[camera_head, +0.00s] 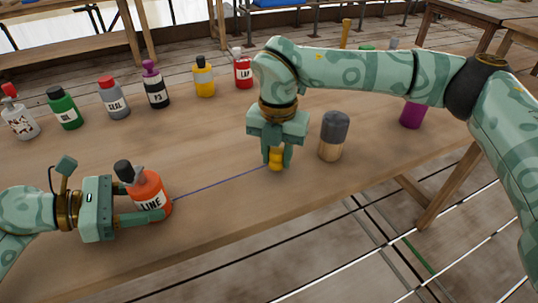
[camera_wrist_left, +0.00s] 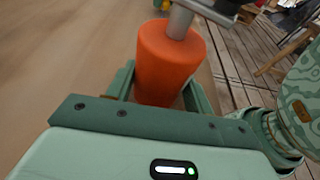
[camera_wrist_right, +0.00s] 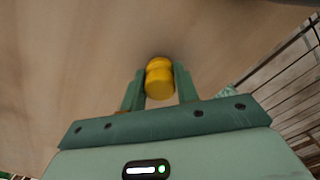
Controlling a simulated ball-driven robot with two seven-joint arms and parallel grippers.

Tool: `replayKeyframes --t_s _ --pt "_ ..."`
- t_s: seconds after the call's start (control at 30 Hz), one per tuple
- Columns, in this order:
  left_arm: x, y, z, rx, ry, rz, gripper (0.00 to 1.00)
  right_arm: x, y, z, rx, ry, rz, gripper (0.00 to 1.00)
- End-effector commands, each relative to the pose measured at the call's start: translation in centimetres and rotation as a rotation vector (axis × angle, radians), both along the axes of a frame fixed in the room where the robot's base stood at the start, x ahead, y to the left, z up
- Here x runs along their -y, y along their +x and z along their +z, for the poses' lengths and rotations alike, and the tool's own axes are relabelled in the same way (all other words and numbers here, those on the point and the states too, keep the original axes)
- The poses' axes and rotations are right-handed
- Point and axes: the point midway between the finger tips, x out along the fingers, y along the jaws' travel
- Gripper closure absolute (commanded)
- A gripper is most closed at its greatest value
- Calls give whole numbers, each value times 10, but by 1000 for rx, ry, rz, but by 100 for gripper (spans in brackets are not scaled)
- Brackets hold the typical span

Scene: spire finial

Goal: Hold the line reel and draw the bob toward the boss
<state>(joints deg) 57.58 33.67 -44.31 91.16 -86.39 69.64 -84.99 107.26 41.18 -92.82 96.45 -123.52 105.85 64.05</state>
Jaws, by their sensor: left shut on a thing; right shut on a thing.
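The line reel (camera_head: 149,193) is an orange bottle marked LINE with a black top, on the wooden table at the left front. My left gripper (camera_head: 150,212) is shut on it; in the left wrist view the orange body (camera_wrist_left: 168,65) sits between the fingers. The bob (camera_head: 276,158) is a small yellow piece at mid-table. My right gripper (camera_head: 277,155) is shut on it from above; the right wrist view shows the bob (camera_wrist_right: 159,78) between the fingertips. A thin blue line (camera_head: 220,184) runs straight from reel to bob. The boss (camera_head: 333,136), seemingly the dark-topped tan cylinder, stands just right of the bob.
Several bottles stand in a row at the back left, including a green one (camera_head: 64,108) and a yellow one (camera_head: 204,77). A purple object (camera_head: 411,114) stands at the right under my right arm. The table's front edge (camera_head: 300,212) is close.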

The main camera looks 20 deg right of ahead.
Motion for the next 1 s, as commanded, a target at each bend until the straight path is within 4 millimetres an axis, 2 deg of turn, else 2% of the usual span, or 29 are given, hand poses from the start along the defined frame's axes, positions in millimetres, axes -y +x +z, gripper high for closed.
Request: replayKeyframes --t_s 0.5,1.0 --pt "0 0 0 0 1 0 61 31 1 0 0 0 -2 91" --pt "0 0 0 0 1 0 61 35 1 0 0 0 -1 91"
